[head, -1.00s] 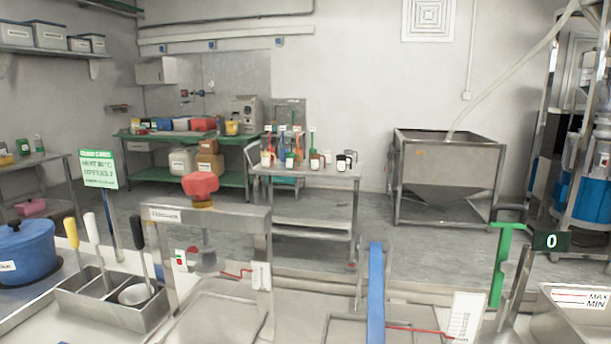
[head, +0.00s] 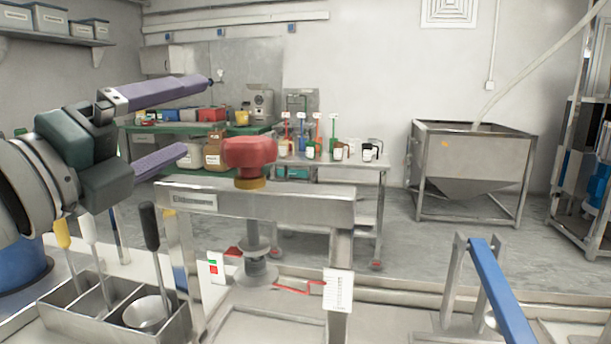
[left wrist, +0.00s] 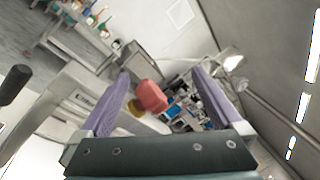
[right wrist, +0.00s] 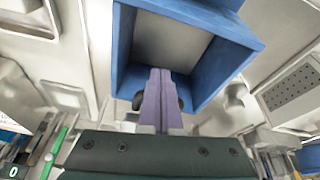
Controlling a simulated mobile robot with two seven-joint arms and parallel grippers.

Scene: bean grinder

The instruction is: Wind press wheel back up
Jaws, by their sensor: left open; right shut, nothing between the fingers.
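The red press wheel (head: 250,152) sits on a brass-coloured collar on top of the steel press frame (head: 300,203) in the head view. A shaft and a round press plate (head: 256,272) hang below the crossbar. My left gripper (head: 200,118) is open and empty, to the left of the wheel, its purple fingers pointing right towards it. In the left wrist view the wheel (left wrist: 151,95) shows between and beyond the two spread fingers. They do not appear to touch it. My right gripper (right wrist: 160,75) is shut and empty in the right wrist view, and is not in the head view.
A steel bin with handled tools (head: 120,315) stands left of the press, below my left arm. A blue lever (head: 500,290) stands to the right. A blue open-fronted frame (right wrist: 235,60) is close to my right fingers. A card (head: 338,290) hangs on the press post.

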